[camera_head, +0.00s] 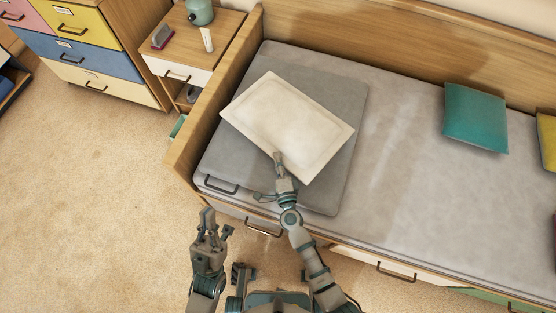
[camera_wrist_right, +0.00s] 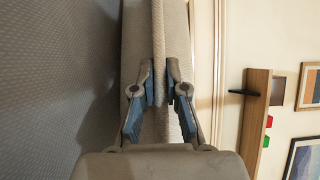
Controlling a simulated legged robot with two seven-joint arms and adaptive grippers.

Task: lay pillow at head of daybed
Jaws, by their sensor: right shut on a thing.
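The cream pillow (camera_head: 288,120) is over the head end of the daybed (camera_head: 400,190), tilted askew above a darker grey folded pad (camera_head: 325,195). I cannot tell whether it touches the pad. My right gripper (camera_head: 279,158) is shut on the pillow's near edge. In the right wrist view the two fingers (camera_wrist_right: 160,95) pinch the pillow's edge (camera_wrist_right: 158,45). My left gripper (camera_head: 210,222) is open and empty, off the daybed's near side, above the carpet.
A wooden headboard panel (camera_head: 215,90) and a back panel (camera_head: 370,50) bound the daybed. A teal cushion (camera_head: 475,117) lies to the right. A nightstand (camera_head: 195,45) with a lamp and small items stands beyond the headboard. The mattress middle is clear.

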